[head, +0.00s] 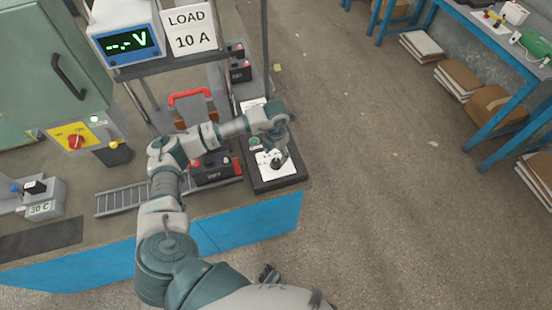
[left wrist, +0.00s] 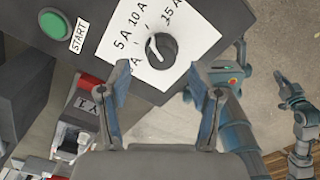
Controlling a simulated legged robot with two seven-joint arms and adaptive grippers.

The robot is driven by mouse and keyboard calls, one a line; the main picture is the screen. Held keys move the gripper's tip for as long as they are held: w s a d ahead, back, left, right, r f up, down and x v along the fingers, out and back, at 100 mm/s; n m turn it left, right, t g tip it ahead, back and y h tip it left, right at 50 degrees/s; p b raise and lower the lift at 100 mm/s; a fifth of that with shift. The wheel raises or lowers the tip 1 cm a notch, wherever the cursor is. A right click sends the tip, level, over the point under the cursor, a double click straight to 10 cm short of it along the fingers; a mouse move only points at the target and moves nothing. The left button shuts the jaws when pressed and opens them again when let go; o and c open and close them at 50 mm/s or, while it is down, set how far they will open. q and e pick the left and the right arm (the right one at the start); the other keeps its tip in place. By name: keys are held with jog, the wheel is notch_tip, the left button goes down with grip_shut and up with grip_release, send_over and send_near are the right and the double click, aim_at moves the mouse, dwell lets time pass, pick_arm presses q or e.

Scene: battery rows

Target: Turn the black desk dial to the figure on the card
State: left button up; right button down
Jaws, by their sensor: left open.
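The black desk dial (left wrist: 162,50) sits on a white scale plate (left wrist: 188,40) in the left wrist view. Its white mark faces the left side, roughly toward 5 A and 10 A; its exact setting is hard to tell. The 15 A figure is at upper right; a lower figure is partly hidden by a finger. My left gripper (left wrist: 165,100) is open, with the dial beyond its fingertips and nothing held. The card (head: 190,28) reads LOAD 10 A.
A green START button (left wrist: 54,24) is beside the scale plate. A battery (head: 214,168) with a red part stands left of the dial box (head: 290,181). A blue meter (head: 127,42) showing "--.- V" stands at the back left. Open floor lies to the right.

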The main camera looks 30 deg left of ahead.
aim_at(276, 160)
pick_arm(q)
notch_tip(276, 160, up, 7)
jog(key=shift+r, duration=0.2)
dwell(0.5)
